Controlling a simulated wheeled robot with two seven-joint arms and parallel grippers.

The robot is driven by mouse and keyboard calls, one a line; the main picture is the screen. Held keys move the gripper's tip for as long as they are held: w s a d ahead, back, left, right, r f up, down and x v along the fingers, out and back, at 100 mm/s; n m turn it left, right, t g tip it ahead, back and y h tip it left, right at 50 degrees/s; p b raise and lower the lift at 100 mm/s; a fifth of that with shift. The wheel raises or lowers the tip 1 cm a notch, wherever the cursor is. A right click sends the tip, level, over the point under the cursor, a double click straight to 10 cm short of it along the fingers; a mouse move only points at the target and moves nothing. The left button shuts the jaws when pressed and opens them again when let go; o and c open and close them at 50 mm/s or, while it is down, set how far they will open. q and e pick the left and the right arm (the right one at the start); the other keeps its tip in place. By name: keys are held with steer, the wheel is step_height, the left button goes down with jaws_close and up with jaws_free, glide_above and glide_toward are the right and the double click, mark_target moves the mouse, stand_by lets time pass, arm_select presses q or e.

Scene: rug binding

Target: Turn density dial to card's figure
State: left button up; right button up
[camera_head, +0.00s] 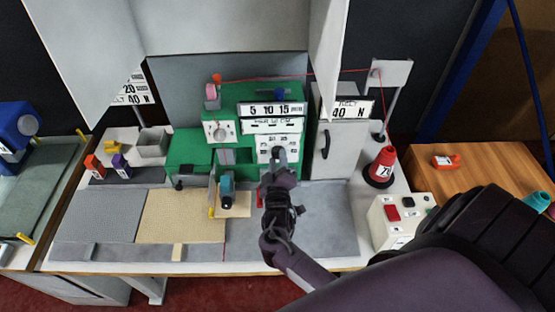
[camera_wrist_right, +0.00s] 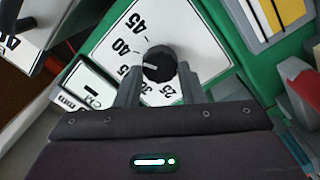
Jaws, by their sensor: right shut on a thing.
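The density dial in the right wrist view is a black knob (camera_wrist_right: 158,66) with a white pointer line, on a white plate (camera_wrist_right: 188,42) marked with figures including 45, 40 and 25. The pointer is toward the picture's left; its exact figure I cannot tell. My right gripper (camera_wrist_right: 158,80) is shut on the knob, a finger at each side. In the head view my right gripper (camera_head: 280,154) is at the front of the green machine (camera_head: 243,96), hiding the dial. A white card (camera_head: 347,110) reading "40 N" stands to the right. My left gripper is not in view.
A teal machine part (camera_head: 227,188) is left of my gripper. The grey mat (camera_head: 330,225) is bare. Orange and purple pieces stand far left.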

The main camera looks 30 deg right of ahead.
steer(key=shift+d+r+n, duration=0.1)
steer(key=shift+n, duration=0.2)
steer(key=o, duration=1)
steer(key=shift+w+d, duration=0.1)
steer(key=shift+w, duration=0.05)
steer(key=b+v, duration=0.2)
steer(key=v, duration=0.6)
